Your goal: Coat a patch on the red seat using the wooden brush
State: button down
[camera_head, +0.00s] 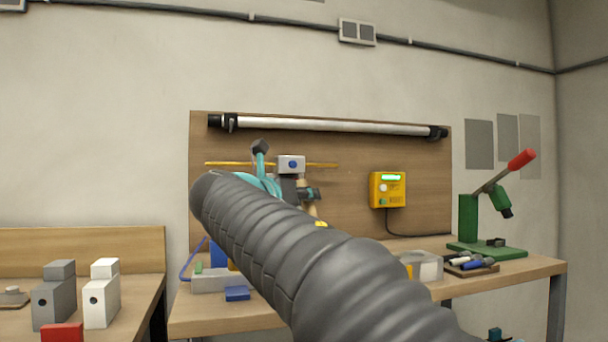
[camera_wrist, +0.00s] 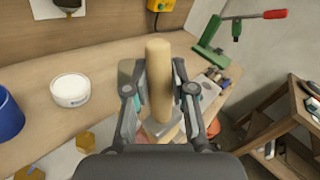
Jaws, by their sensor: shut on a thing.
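My gripper (camera_wrist: 161,88) is shut on the wooden brush (camera_wrist: 158,62); its pale, thick handle stands up between the two fingers in the wrist view. A grey and pale lower part of the brush shows below the fingers. In the head view my arm hides most of the gripper and brush. A small orange-red patch (camera_wrist: 213,129) shows just right of the gripper in the wrist view, low beside the bench; I cannot tell whether it is the red seat. No other red seat is clearly visible.
A white tub (camera_wrist: 71,88) and a blue cup (camera_wrist: 8,115) stand on the bench (camera_wrist: 45,120). A green press with a red handle (camera_head: 485,205) stands at the right end. A yellow box (camera_head: 387,189) hangs on the backboard. A wooden shelf (camera_wrist: 285,110) stands at right.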

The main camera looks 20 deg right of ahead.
jog(key=shift+r+p, duration=0.95)
jog(key=shift+r, duration=0.2)
